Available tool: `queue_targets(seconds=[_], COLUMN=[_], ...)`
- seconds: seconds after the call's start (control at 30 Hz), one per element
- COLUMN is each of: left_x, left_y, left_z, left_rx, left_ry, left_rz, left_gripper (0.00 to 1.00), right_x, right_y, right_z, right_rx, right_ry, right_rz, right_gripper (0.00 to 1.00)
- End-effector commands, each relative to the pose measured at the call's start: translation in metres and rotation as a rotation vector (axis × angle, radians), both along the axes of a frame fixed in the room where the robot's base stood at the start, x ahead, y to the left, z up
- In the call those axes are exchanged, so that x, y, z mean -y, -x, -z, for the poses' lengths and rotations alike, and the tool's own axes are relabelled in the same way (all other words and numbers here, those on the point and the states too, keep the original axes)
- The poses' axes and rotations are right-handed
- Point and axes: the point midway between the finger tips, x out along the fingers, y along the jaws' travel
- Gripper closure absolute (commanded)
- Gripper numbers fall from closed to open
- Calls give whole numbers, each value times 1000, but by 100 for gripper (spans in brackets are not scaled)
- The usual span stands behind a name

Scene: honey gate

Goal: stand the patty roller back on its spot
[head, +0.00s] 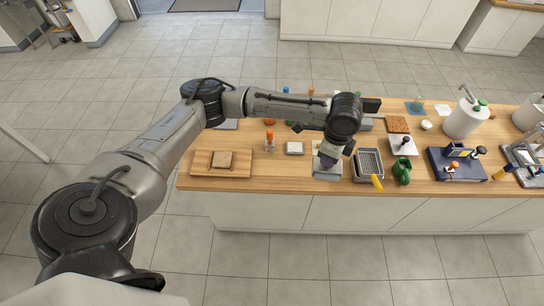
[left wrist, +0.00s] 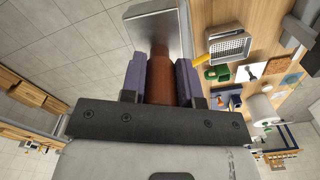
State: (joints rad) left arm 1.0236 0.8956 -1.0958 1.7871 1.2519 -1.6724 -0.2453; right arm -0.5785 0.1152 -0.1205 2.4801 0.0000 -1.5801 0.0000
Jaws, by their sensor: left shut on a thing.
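My left gripper (head: 328,156) reaches down over the front middle of the counter in the head view. In the left wrist view its two purple finger pads (left wrist: 160,80) are shut on a brown cylinder, which looks like the patty roller (left wrist: 159,78). My right gripper is not in view.
A wire-mesh pan (head: 369,163) with a yellow handle (head: 377,184) stands close right of the tray. Right of it are a green object (head: 402,172) and a blue stand (head: 440,167). A wooden board (head: 240,172) lies at the left. The counter's front edge is near.

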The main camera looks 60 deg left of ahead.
Motion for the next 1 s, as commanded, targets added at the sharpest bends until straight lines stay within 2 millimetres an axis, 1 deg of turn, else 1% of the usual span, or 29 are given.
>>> queue_targets(seconds=[0.03, 0.1, 0.27, 0.4, 0.5, 0.7, 0.83, 1.0], left_x=[-13, -30, -70, -107, -132, -175, -194, -208], left_y=[2, 4, 11, 21, 30, 47, 56, 63], left_z=[22, 42, 87, 123, 145, 179, 192, 201], left_rx=[-7, -6, -7, -7, -7, -7, -5, -1], left_ry=[1, 0, 1, 0, 1, 0, 0, 0], left_rz=[79, 203, 491, 739, 909, 1197, 1331, 1438], left_gripper=[100, 100, 100, 100, 100, 100, 100, 100], right_x=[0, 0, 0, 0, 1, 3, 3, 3], right_y=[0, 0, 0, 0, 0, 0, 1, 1], right_z=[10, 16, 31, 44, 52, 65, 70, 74], right_rx=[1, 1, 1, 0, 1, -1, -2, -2], right_ry=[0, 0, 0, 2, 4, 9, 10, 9], right_rz=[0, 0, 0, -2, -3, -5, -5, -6], right_gripper=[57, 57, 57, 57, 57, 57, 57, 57])
